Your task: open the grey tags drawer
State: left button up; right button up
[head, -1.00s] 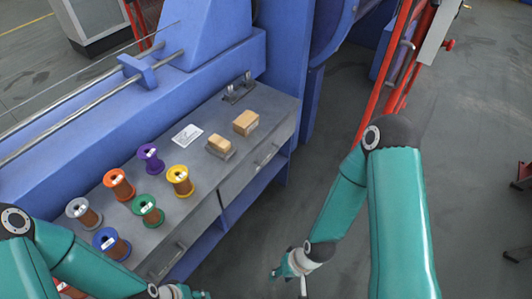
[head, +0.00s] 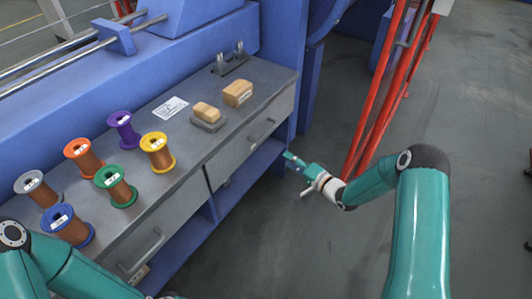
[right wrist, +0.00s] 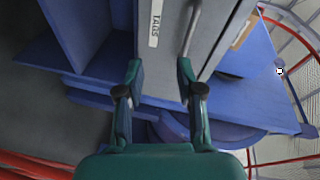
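The grey right-hand drawer (head: 247,139) is shut under the bench top, with a bar handle (head: 262,130) on its front. In the right wrist view its handle (right wrist: 190,28) runs beside a white label (right wrist: 155,22), whose small lettering is hard to read. A second grey drawer (head: 160,231) is shut on the left, with its own handle (head: 146,251). My right gripper (head: 290,160) is open and empty, pointing at the right drawer front, apart from the handle. In the wrist view the handle lies ahead, nearer the right finger. My left gripper is almost wholly below the head view's bottom edge.
On the bench top (head: 185,140) stand several coloured spools, a white card (head: 171,108), two tan blocks and a small metal fixture (head: 230,62). Red posts (head: 385,90) rise beyond my right arm. A blue shelf lies below the drawers. The floor at right is open.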

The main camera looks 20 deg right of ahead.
aim_at(267, 132)
jog(key=d+t+y+b, duration=0.1)
jog(key=d+y+b, duration=0.4)
jog(key=y+b, duration=0.1)
pick_arm(q)
notch_tip(267, 132, down, 11)
jog(key=b, duration=0.2)
jog(key=shift+r, duration=0.15)
pick_arm(e)
jog(key=x, duration=1.6)
jog(key=shift+f, duration=0.25)
grip_shut()
